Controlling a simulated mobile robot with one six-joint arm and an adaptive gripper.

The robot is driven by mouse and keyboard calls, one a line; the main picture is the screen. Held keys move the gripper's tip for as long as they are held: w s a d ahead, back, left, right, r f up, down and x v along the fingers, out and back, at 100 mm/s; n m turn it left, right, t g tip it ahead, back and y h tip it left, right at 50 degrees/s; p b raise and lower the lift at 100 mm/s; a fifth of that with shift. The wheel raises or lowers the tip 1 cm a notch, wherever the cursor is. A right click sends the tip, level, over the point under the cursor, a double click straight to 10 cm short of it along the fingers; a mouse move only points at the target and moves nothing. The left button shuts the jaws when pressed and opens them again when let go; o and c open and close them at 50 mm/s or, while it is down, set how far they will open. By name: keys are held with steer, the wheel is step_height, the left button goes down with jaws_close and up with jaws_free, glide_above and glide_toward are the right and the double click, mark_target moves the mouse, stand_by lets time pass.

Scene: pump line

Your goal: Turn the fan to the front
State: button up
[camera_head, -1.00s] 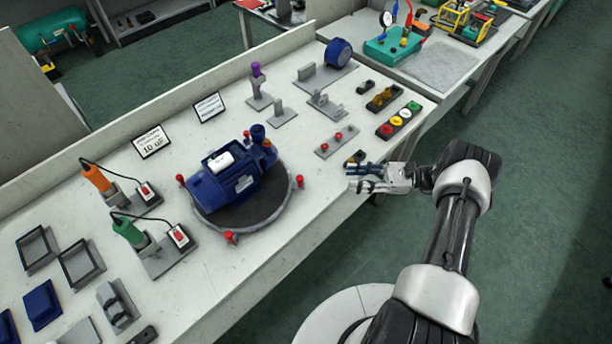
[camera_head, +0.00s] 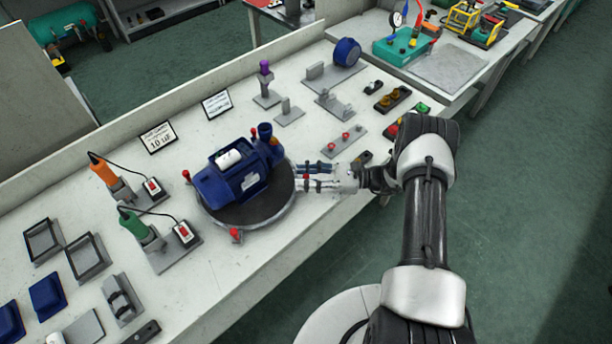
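A dark blue pump motor (camera_head: 243,172) lies on a round dark turntable (camera_head: 235,215) with red knobs on its rim. The motor's blue and orange fittings point to the upper right; I cannot make out its fan. One red knob (camera_head: 236,235) is at the front and another (camera_head: 186,175) at the left. My gripper (camera_head: 303,176) is at the turntable's right edge, its fingers apart. The right-hand red knob (camera_head: 306,177) shows between the fingertips, partly hidden; I cannot tell whether they touch it.
A loose blue round part (camera_head: 347,51) stands at the back of the bench. An orange tool (camera_head: 103,172) and a green tool (camera_head: 133,224) stand left of the turntable. A plate with red knobs (camera_head: 344,141) lies behind my gripper. Bare bench lies in front of the turntable.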

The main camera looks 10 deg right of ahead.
jaws_close()
stand_by(0.5)
steer(key=shift+a, duration=0.1)
stand_by(0.4)
